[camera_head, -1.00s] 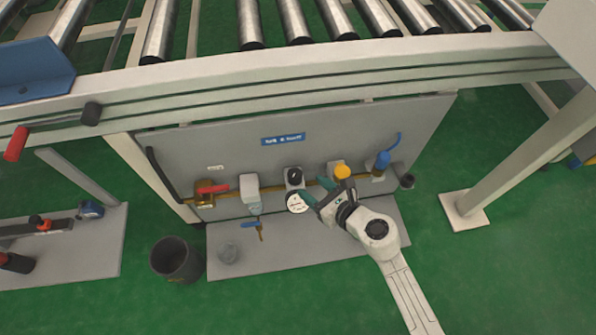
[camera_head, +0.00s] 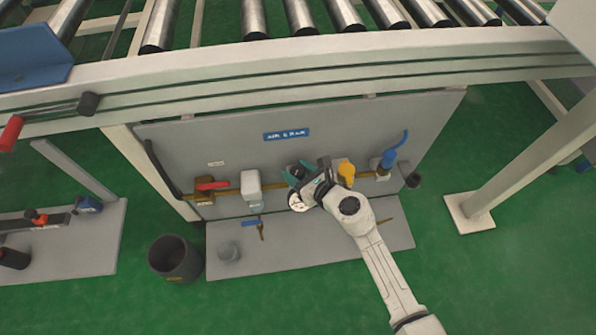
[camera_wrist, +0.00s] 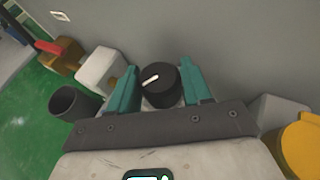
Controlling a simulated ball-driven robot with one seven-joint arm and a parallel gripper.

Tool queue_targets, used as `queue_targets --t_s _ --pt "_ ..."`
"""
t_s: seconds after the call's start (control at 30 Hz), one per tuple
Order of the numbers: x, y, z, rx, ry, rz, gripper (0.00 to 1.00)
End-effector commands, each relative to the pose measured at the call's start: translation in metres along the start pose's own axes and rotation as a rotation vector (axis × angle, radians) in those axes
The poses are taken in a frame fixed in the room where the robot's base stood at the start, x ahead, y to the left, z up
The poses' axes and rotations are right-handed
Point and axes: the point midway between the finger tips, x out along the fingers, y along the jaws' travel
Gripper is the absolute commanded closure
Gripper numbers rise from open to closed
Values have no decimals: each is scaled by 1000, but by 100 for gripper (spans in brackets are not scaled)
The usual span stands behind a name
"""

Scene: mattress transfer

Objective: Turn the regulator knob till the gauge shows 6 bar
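The black regulator knob (camera_wrist: 161,84) with a white pointer mark stands between the two teal fingers of my gripper (camera_wrist: 162,90) in the wrist view. A gap shows on the left side of the knob, and the right finger is close to it; I cannot tell whether it touches. In the head view my gripper (camera_head: 301,173) covers the knob. The round white gauge (camera_head: 298,202) sits just below the gripper, partly covered by it. Its needle is too small to read.
A grey panel (camera_head: 230,145) carries a red-handled valve (camera_head: 212,185), a white box (camera_head: 251,185), a yellow part (camera_head: 346,171) and a blue-handled part (camera_head: 391,155). A roller conveyor frame (camera_head: 330,61) runs above. A dark bin (camera_head: 175,259) stands on the floor at left.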

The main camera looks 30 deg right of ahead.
Motion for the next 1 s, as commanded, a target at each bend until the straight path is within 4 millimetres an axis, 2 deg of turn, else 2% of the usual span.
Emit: queue_targets --t_s 0.03,0.3,1.0 --pt "0 0 0 0 0 1 59" --pt "0 0 0 0 0 1 82" --pt "-1 1 1 66 2 -159 82"
